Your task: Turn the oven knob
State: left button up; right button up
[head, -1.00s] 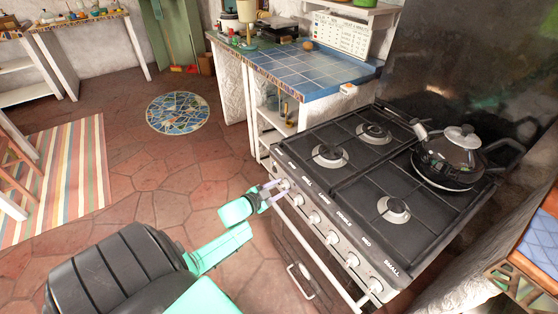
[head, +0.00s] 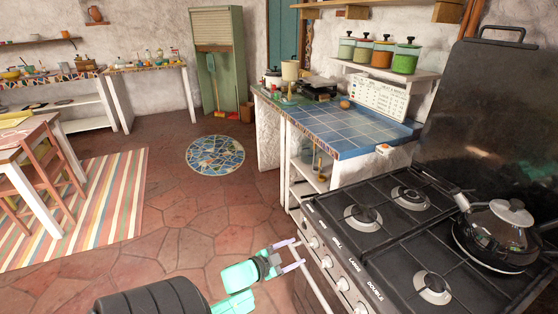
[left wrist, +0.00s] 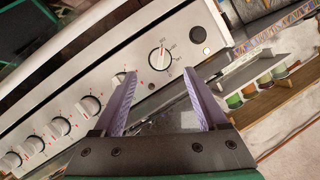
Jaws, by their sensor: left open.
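The oven front panel (head: 335,270) carries a row of round knobs along the front of the black stove. In the left wrist view, a pale dial knob (left wrist: 160,58) with markings and a red tick around it shows between and beyond my fingertips. My left gripper (head: 298,254) is open, its two lilac fingers pointing at the panel near the knobs. In the left wrist view the open gripper (left wrist: 160,74) has nothing between its fingers; whether a finger touches the panel I cannot tell. My right gripper is not in view.
A long oven handle (head: 314,277) runs below the knobs. A round black button (left wrist: 198,34) is beside the dial knob.

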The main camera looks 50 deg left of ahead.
pick_arm(q)
jog(key=v, duration=0.7)
jog(key=shift+s, duration=0.3)
jog(key=shift+r, duration=0.15)
grip_shut()
dwell(1.0)
